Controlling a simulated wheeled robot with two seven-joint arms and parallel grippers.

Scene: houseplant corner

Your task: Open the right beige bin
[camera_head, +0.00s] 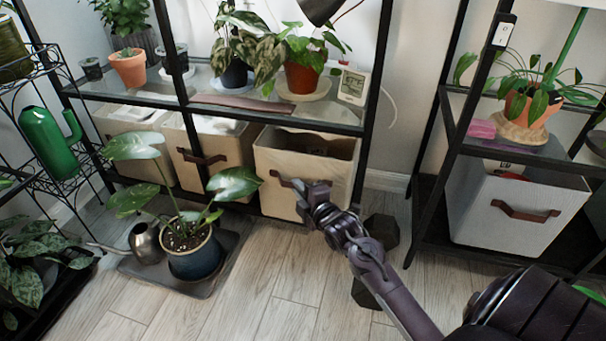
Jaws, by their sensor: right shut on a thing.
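The right beige bin (318,168) stands under the glass shelf of the black rack, at the right end of a row of beige bins. Its open top and dark inside show, and its front sits forward of the rack's front edge. A brown handle (281,180) is on its front. My right gripper (300,187) is at this handle and shut on it, its arm reaching in from the lower right. The gripper hides the right part of the handle. My left gripper is not in view.
A middle beige bin (218,150) and a left beige bin stand alongside. A blue-potted plant (194,256) and a metal watering can (146,243) stand on a dark tray in front. Dark dumbbells (381,231) lie near my arm. Wooden floor (270,300) is clear in front.

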